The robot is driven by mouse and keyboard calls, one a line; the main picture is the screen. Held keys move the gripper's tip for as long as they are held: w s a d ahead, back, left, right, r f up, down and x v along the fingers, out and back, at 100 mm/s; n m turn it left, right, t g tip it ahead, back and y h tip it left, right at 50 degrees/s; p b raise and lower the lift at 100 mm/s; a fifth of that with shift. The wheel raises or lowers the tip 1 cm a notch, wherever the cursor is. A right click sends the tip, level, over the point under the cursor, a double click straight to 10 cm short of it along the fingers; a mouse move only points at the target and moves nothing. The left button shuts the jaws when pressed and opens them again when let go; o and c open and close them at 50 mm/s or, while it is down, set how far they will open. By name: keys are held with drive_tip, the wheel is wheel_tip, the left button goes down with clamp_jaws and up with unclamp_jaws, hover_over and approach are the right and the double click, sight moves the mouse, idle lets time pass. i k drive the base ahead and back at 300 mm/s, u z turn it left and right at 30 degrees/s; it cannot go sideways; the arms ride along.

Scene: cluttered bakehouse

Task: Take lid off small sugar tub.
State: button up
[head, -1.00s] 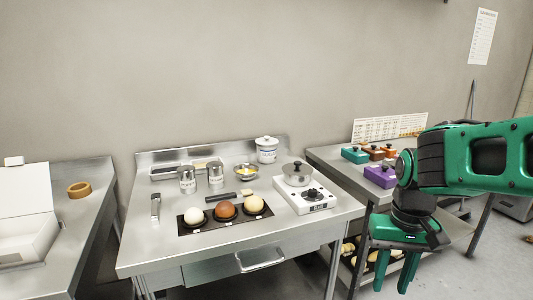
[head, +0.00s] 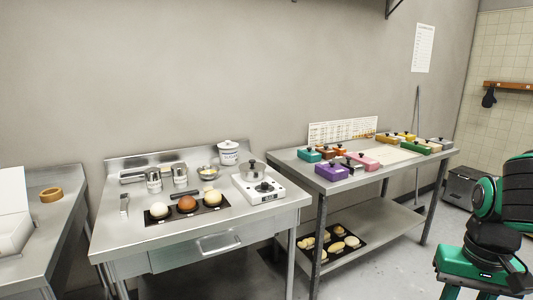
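A white lidded tub (head: 228,152) with dark lettering stands at the back right of the left steel table, its lid on. Two small metal canisters with labels, a left one (head: 153,180) and a right one (head: 180,174), stand left of it. The lettering is too small to read, so I cannot tell which is the small sugar tub.
Coloured knobbed boxes, such as a purple one (head: 332,172), crowd the right table (head: 295,166). Floor is clear before my gripper.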

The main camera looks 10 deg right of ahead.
sight(228, 144)
drive_tip(key=z, duration=0.05)
drive_tip(key=k, duration=0.35)
drive_tip(key=z, duration=0.95)
drive_tip(key=i, duration=1.3)
drive_tip(key=u, duration=0.45)
drive_tip(key=i, duration=0.95)
drive_tip(key=u, duration=1)
drive_tip(key=i, duration=0.35)
drive_tip(key=u, duration=0.2)
